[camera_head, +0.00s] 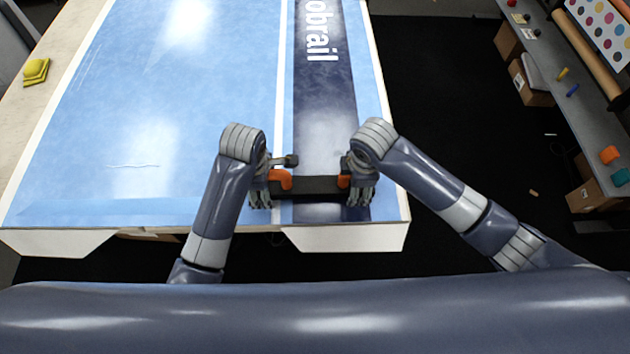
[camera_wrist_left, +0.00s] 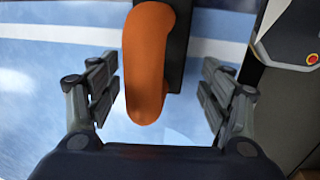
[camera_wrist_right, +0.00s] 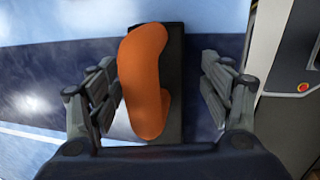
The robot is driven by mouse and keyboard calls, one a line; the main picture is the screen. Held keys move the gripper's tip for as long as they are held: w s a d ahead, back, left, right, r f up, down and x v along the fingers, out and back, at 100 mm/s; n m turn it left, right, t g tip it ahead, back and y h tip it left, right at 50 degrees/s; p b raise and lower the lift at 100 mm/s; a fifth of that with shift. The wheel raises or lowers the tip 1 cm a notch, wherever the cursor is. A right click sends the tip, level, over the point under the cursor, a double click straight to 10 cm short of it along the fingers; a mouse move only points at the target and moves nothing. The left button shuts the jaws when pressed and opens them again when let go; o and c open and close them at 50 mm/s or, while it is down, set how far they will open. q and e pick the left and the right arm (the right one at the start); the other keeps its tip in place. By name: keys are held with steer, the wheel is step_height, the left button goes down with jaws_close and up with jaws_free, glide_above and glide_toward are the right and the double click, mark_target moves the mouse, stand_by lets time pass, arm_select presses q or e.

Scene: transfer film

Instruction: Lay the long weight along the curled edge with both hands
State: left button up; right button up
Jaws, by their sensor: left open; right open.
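The long weight (camera_head: 310,187) is a dark bar with an orange handle near each end. It lies on the printed blue film (camera_head: 160,110), close to the near edge of the table. My left gripper (camera_head: 270,185) is at the bar's left end, with its open fingers on either side of the left orange handle (camera_wrist_left: 148,65). My right gripper (camera_head: 357,182) is at the right end, open around the right orange handle (camera_wrist_right: 145,85). Neither gripper's fingers visibly press on a handle. The arms and hands hide both ends of the bar in the head view.
A yellow pad (camera_head: 36,70) rests on the table's left margin. White film corners (camera_head: 345,238) hang over the near edge. On the right, a grey bench (camera_head: 590,130) holds small tools and a roll, with cardboard boxes (camera_head: 590,195) under it. Dark floor lies between.

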arm_select(q)
steer(key=shift+w+f, duration=0.15)
steer(key=shift+f, duration=0.7)
arm_select(e)
steer(key=shift+w+f, duration=0.15)
steer(key=shift+f, duration=0.65)
arm_select(q)
jaws_close()
arm_select(e)
jaws_close()
arm_select(q)
steer(key=shift+w+r, duration=0.1)
steer(key=shift+r, duration=0.15)
arm_select(e)
steer(key=shift+w+r, duration=0.15)
steer(key=shift+r, duration=0.05)
